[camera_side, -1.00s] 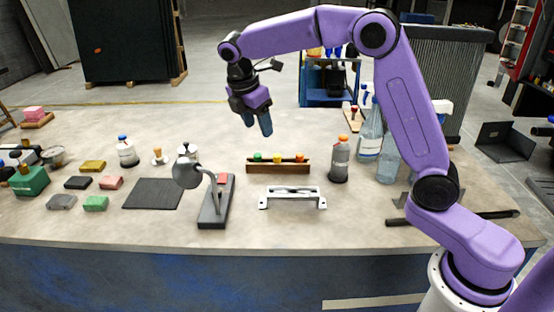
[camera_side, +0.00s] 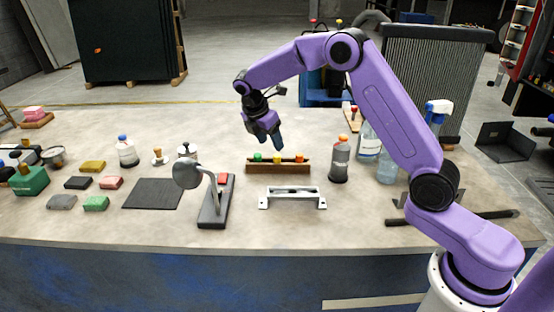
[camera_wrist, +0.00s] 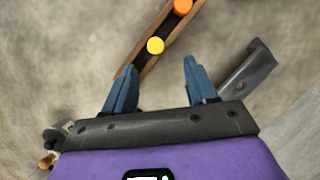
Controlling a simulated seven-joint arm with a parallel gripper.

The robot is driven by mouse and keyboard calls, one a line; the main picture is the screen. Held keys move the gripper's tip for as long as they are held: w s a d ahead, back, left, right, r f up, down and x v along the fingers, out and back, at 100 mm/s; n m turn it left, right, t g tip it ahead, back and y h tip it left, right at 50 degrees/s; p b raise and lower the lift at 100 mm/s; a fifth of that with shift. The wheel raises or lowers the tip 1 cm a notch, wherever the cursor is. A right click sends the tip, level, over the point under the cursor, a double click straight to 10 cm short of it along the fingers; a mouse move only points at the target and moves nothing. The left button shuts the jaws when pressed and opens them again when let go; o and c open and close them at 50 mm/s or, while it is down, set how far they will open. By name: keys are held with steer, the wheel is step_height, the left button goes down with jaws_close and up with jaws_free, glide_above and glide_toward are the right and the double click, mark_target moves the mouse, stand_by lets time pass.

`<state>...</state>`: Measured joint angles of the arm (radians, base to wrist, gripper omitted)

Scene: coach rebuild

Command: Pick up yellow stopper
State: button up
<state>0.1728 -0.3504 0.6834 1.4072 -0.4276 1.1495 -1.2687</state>
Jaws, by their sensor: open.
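The yellow stopper (camera_side: 278,159) sits in the middle of a brown wooden rack (camera_side: 262,169), between a green stopper (camera_side: 258,157) on its left and an orange stopper (camera_side: 299,158) on its right. In the wrist view the yellow stopper (camera_wrist: 155,45) shows ahead of and between the fingertips, with the orange stopper (camera_wrist: 183,6) beyond it; the green one is not seen there. My gripper (camera_side: 270,146) is open and empty, above the rack. Its blue fingers also show in the wrist view (camera_wrist: 160,73), apart from the stopper.
A white bracket (camera_side: 292,197) stands in front of the rack. A grey lamp-like stand (camera_side: 212,205) is to its left front, and a grey bottle with an orange cap (camera_side: 339,160) to its right. Clear bottles (camera_side: 388,165) stand farther right. The table behind the rack is clear.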

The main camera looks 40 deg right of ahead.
mark_target(277, 155)
steer(key=shift+w+d+x, duration=0.15)
steer(key=shift+x, duration=1.65)
steer(key=shift+w+d+x, duration=0.15)
steer(key=shift+w+x, duration=0.05)
steer(key=shift+x, duration=1.6)
steer(key=shift+r, duration=0.15)
jaws_close()
